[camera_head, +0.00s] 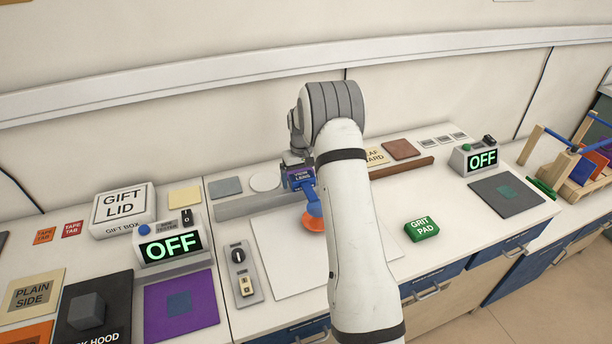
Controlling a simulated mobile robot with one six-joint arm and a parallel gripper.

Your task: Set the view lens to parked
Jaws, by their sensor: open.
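The view lens (311,222) shows as an orange disc below a blue arm, partly hidden behind my white arm. Its small dark label (302,174), with "LENS" readable, sits at the top of the blue part. My gripper (298,162) is at the far end of my arm, just above and behind the label. It is small and mostly hidden, and I cannot tell whether it touches the lens mount. Nothing is visible in its open jaws.
A switch plate (245,273) lies left of the pale board (270,245). A green grit pad (422,229) lies right of my arm. A grey rail (245,204) runs behind the board. Boxes reading OFF stand left (168,246) and right (474,158).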

